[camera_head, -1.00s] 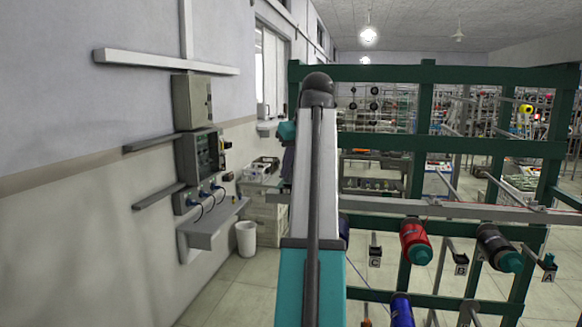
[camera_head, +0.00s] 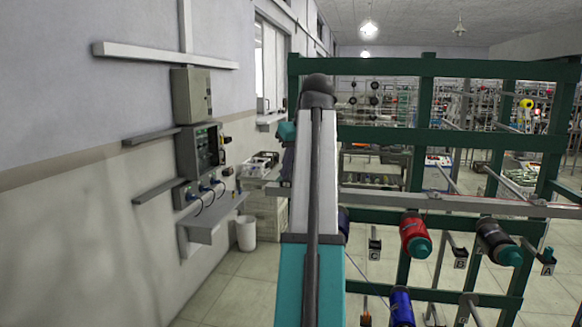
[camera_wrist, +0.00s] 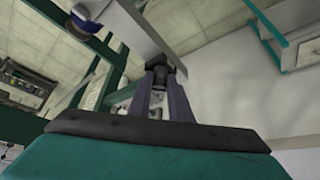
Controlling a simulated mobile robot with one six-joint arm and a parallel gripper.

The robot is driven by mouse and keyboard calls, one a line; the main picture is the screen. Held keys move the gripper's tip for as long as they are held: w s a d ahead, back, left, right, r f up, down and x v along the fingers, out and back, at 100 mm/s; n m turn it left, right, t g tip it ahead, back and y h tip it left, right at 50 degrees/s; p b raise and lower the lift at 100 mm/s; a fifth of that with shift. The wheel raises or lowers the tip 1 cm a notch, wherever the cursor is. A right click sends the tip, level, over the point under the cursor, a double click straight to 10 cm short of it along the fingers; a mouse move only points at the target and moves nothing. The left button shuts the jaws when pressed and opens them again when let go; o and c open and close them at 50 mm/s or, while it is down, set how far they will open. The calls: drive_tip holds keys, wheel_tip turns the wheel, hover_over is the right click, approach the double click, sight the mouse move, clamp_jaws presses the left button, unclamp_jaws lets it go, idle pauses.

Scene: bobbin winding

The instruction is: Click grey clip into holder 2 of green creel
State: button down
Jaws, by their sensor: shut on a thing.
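The green creel (camera_head: 370,138) fills the right half of the head view, with a light grey rail (camera_head: 480,207) across it. In the wrist view the two fingers of my gripper (camera_wrist: 163,76) reach up from the dark wrist edge. They are shut on a small dark piece (camera_wrist: 160,72), which I take to be the grey clip; its shape is mostly hidden between the fingers. It sits close under a grey bar (camera_wrist: 135,22); I cannot tell whether they touch. I cannot make out which holder is number 2.
A red bobbin (camera_head: 414,233), a black bobbin (camera_head: 495,238) and a blue bobbin (camera_head: 402,308) hang on the creel, near tags A, B and C. A wall control box (camera_head: 203,150), shelf (camera_head: 215,222) and white bin (camera_head: 246,234) stand left. Floor lies open between wall and creel.

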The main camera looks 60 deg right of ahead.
drive_tip(key=shift+f, duration=0.25)
drive_tip(key=c, duration=1.5)
unclamp_jaws()
drive_tip(key=shift+c, duration=0.2)
drive_tip(key=shift+r, duration=0.15)
drive_tip(key=p+v, duration=0.2)
drive_tip(key=v, duration=1.1)
drive_tip(key=shift+r, duration=0.3)
drive_tip(key=shift+s, duration=0.15)
drive_tip(key=shift+a, duration=0.1)
